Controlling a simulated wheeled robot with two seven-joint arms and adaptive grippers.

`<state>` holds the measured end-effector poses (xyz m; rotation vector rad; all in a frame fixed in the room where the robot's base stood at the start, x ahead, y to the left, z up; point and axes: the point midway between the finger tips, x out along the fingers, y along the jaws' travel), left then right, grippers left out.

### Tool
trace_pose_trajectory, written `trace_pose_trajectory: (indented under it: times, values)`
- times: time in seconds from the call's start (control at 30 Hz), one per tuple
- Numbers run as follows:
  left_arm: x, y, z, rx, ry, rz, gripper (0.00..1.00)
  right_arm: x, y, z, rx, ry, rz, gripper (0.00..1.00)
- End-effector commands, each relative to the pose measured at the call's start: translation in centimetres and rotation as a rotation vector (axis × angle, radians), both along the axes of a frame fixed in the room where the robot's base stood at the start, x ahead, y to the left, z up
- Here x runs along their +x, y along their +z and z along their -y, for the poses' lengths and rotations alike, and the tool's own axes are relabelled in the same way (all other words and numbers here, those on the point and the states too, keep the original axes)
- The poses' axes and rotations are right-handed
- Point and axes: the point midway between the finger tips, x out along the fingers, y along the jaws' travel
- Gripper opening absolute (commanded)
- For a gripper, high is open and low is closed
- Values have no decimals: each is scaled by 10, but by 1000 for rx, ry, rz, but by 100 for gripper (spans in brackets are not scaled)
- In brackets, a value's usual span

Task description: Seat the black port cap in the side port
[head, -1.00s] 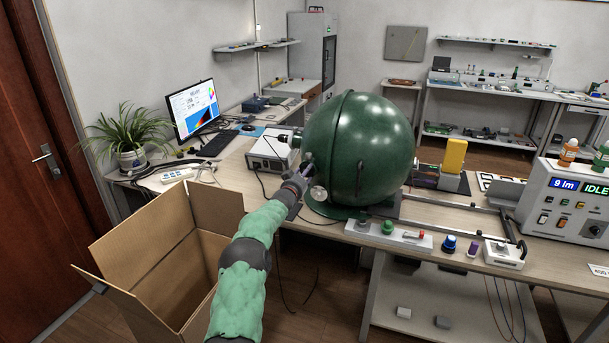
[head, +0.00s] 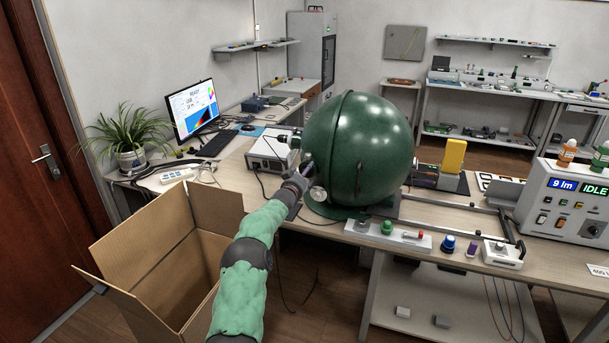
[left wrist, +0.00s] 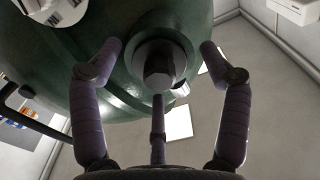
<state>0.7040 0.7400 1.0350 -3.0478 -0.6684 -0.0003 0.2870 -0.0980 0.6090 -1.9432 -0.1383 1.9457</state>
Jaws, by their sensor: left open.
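The large dark green sphere (head: 362,145) stands on the bench. In the left wrist view its curved shell (left wrist: 85,75) fills the upper part. A dark round cap with a raised angular grip (left wrist: 160,62) sits against the sphere's side, at the port; the port opening is hidden behind it. My left gripper (left wrist: 158,75) is open around the cap's grip, with purple-grey fingers on either side and one below, gaps visible. In the head view my left gripper (head: 306,170) is at the sphere's left side, and the cap cannot be made out. My right gripper is not in view.
A white instrument box (head: 270,150) is left of the sphere. Colored caps, including a green one (head: 387,227) and a blue one (head: 449,243), line the bench's front. A control unit (head: 570,200) stands right.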

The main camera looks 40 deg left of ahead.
Motion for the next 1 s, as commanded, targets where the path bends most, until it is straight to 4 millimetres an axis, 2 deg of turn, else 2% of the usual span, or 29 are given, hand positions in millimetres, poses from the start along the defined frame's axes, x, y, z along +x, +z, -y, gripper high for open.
trace_pose_trajectory:
  times: [0.17, 0.37, 1.0]
  values:
    - [-2, -1, 1, 0, 0, -1, 77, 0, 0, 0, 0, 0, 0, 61]
    - [-15, 1, 6, 0, -1, -1, 77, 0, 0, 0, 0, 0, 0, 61]
    - [-89, 0, 40, 0, 1, -1, 77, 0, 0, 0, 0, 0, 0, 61]
